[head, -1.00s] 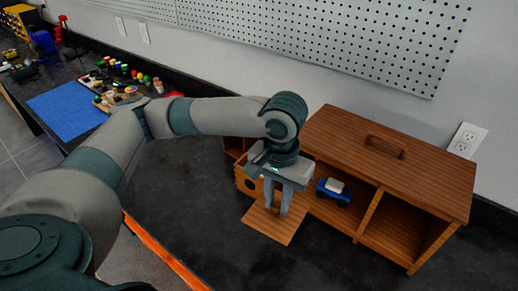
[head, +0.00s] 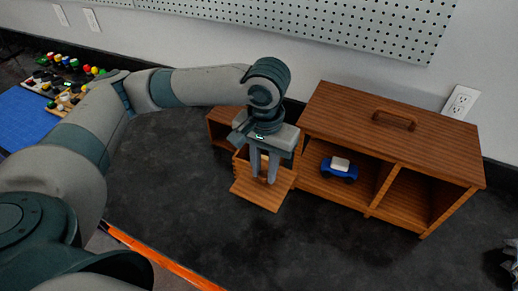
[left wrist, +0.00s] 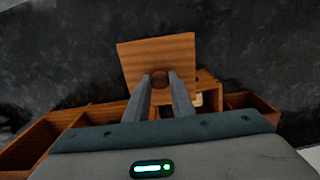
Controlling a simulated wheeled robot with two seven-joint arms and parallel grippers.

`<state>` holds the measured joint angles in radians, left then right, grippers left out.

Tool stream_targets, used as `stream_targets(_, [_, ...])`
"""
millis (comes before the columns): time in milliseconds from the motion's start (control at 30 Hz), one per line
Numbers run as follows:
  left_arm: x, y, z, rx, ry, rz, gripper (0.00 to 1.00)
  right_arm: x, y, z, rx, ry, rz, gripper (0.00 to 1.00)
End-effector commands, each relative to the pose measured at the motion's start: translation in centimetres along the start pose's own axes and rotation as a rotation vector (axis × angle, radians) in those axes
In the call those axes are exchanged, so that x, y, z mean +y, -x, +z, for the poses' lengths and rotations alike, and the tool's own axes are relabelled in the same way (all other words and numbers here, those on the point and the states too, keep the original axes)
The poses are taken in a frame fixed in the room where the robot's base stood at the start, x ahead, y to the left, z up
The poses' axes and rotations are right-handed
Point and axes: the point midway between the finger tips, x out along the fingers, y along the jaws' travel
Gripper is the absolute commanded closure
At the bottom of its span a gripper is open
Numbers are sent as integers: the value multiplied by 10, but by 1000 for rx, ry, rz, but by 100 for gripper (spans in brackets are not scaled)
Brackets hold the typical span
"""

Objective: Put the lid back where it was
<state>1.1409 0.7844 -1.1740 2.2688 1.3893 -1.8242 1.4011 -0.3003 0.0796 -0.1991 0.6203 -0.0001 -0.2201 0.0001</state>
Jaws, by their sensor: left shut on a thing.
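The lid (head: 250,196) is a flat square wooden panel in front of a small wooden box (head: 237,165). The lid overlaps the box's near side in the head view. I cannot tell whether it touches the table. The box has open compartments, and a small pale thing (left wrist: 198,99) shows inside. My right gripper is not in view.
A larger wooden cabinet (head: 400,145) with a top handle stands right of the gripper. A blue toy car (head: 340,170) sits in its open front. A blue mat (head: 22,118) and several small colored items lie far left. The dark table front is clear.

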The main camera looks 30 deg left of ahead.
Motion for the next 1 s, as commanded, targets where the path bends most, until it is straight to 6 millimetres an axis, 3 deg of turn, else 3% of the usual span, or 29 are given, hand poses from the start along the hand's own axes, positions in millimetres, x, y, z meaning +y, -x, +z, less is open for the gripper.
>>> stream_targets(467, [-3, 7, -11, 3, -99, 0, 100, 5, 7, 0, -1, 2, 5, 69])
stream_targets(1000, [-31, 39, -69, 10, -723, -5, 100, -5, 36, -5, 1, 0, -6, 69])
